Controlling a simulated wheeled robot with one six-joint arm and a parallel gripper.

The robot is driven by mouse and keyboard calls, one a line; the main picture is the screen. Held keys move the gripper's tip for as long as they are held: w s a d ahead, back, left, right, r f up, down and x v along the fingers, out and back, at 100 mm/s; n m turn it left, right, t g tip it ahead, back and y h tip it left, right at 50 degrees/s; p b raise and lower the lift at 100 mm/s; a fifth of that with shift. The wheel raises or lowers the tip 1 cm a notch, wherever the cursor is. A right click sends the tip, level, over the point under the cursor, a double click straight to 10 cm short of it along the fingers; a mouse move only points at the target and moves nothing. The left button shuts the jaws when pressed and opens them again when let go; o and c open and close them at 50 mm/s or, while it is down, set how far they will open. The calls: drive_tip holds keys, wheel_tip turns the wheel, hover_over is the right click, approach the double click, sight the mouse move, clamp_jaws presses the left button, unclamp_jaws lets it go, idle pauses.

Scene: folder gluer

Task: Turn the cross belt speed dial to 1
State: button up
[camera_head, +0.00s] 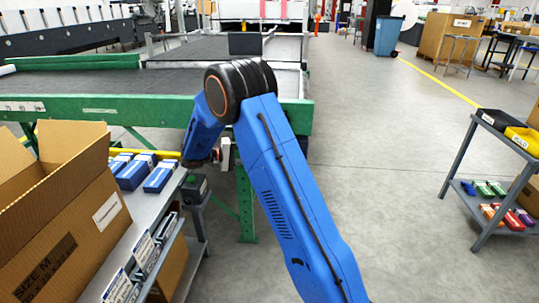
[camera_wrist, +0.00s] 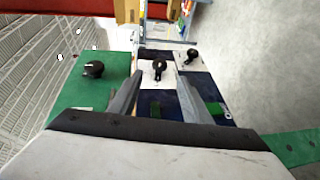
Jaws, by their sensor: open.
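In the wrist view, a black dial (camera_wrist: 159,67) with a pointer-like knob stands on a white plate, just beyond the fingertips and roughly centred between them. A second black knob (camera_wrist: 191,56) is to its right on another white plate. A third, round black knob (camera_wrist: 93,69) sits on the green surface to the left. No label is readable, so I cannot tell which is the cross belt speed dial or its setting. My gripper (camera_wrist: 160,78) is open, a finger on each side, with nothing held. In the head view my arm hides the dials and gripper.
A green machine frame (camera_head: 105,108) with a dark belt (camera_head: 190,82) lies ahead. An open cardboard box (camera_head: 65,230) and blue cartons stand on a bench (camera_head: 150,205) at left. A cart (camera_head: 458,160) with bins is at right. The floor between is clear.

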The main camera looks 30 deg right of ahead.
drive_tip(key=v, duration=0.9)
drive_tip(key=s+d+r+y, duration=0.2)
drive_tip(key=s+r+y, duration=0.1)
drive_tip(key=s, duration=0.4)
drive_tip(key=s+d+r+n+y, duration=0.1)
drive_tip(key=s+d+r+y, duration=0.15)
drive_tip(key=s, duration=0.45)
drive_tip(key=s+d+r+y, duration=0.1)
drive_tip(key=s+r+y, duration=0.2)
drive_tip(key=s, duration=0.5)
drive_tip(key=s+a+n+t+y, duration=0.1)
drive_tip(key=s+a+t+y, duration=0.2)
drive_tip(key=s, duration=0.8)
drive_tip(key=s+a+f+n+t+y, duration=0.1)
drive_tip(key=s+a+t+y, duration=0.2)
drive_tip(key=s, duration=0.9)
drive_tip(key=shift+t+y, duration=0.75)
drive_tip(key=shift+t, duration=0.15)
